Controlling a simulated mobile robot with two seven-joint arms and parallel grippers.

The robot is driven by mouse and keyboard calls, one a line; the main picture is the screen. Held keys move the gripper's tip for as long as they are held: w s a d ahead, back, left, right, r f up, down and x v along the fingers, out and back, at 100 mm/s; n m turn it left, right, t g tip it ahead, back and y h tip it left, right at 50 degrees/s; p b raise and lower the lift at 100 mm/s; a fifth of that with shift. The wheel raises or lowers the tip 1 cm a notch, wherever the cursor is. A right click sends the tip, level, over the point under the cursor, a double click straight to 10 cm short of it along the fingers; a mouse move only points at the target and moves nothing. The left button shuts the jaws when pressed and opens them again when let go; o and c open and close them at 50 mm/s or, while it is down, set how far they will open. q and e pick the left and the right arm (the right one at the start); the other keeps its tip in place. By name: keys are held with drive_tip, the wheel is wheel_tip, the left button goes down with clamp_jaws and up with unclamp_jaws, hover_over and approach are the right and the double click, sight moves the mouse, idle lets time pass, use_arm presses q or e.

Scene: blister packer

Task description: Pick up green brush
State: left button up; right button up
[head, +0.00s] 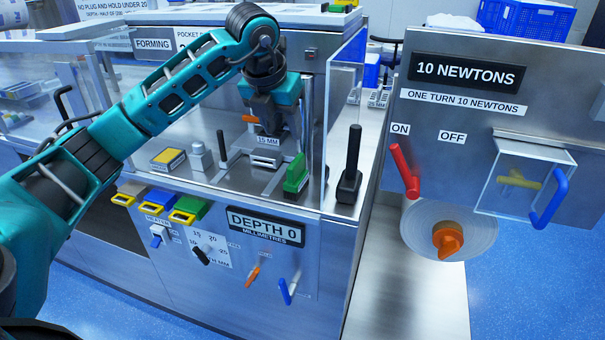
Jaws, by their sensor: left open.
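A green block-like thing (297,174), which looks like the green brush, stands at the right of the steel bed of the forming station, near its front edge. My left gripper (268,128) points down over the bed, behind and to the left of the green brush and apart from it. It is open, and I see nothing held in it. The fingertips are small and partly lost against the plate marked 15 MM (268,141). My right gripper is not in view.
A clear upright panel (342,110) and a black lever (350,165) stand right of the brush. A yellow block (168,158) and a grey bottle-like piece (200,160) stand left. A panel with a red handle (404,170) rises at the right.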

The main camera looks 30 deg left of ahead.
sight(296, 160)
use_arm(q)
drive_tip(key=x, duration=0.7)
drive_tip(key=shift+a, duration=0.1)
drive_tip(key=x, duration=0.4)
drive_tip(key=shift+w+d+f+p, duration=0.1)
drive_tip(key=shift+w+d+p, duration=0.05)
drive_tip(key=shift+d+p, duration=0.2)
drive_tip(key=shift+w+f, duration=0.25)
drive_tip(key=shift+f, duration=0.25)
clamp_jaws()
